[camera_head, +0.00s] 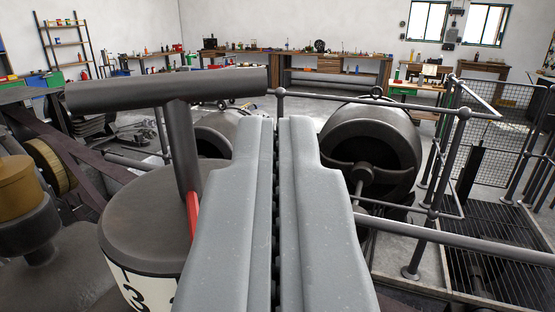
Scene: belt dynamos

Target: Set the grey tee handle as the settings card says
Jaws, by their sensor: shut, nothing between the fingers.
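The grey tee handle (168,90) stands at the left, its dark crossbar level on an upright stem above a round drum-like housing (150,215). A red pointer (192,213) shows at the foot of the stem, partly hidden by my gripper. The housing's pale side band (135,288) carries black marks; a 3 can be read, and the figure beside it is cut off. My gripper (277,120) is in the middle, pointing away, its two fingers closed and empty. It is to the right of the stem, and the crossbar's right end lies near its fingertips. No settings card can be made out.
Two dark dynamo drums (370,150) stand beyond my gripper. Grey pipe railings (425,222) and a floor grating (490,245) are at the right. A brass-topped part (18,190) and a dark belt (65,150) are at the left. Workbenches (340,70) line the far wall.

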